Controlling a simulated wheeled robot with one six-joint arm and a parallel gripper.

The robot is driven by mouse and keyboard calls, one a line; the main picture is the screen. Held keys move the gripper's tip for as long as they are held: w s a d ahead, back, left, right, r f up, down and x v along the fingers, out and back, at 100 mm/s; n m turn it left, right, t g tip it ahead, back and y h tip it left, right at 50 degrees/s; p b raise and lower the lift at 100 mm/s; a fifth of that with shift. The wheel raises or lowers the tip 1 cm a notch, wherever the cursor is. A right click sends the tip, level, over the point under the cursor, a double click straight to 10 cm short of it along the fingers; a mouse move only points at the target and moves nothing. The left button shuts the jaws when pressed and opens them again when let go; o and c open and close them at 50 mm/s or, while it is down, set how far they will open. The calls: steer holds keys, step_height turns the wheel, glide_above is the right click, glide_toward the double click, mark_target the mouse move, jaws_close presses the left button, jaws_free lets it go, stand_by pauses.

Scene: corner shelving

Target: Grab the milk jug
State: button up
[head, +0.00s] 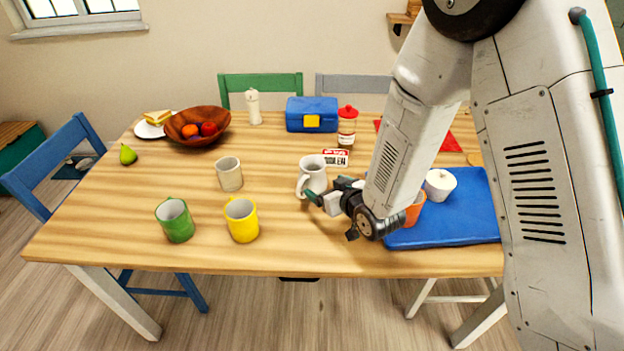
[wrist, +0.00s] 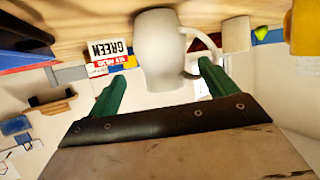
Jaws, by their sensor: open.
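The white milk jug (head: 314,172) stands upright near the middle of the wooden table, its handle toward the left. My gripper (head: 328,191) is at its near side, with the green fingers apart. In the wrist view, which looks upside down, the jug (wrist: 160,48) appears between and beyond the two open fingers (wrist: 160,82). I cannot tell whether either finger touches the jug. Nothing is held.
A beige cup (head: 229,174), yellow mug (head: 242,220) and green mug (head: 175,220) stand to the left. A small labelled box (head: 336,158) and a red-lidded jar (head: 347,127) are behind the jug. A blue tray (head: 465,222) with cups lies to the right.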

mark_target(320, 184)
steer(key=x, duration=0.6)
steer(key=shift+a+f, duration=0.15)
steer(key=shift+f, duration=0.4)
steer(key=c, duration=0.9)
steer(key=shift+c, duration=0.8)
steer(key=shift+r, duration=0.2)
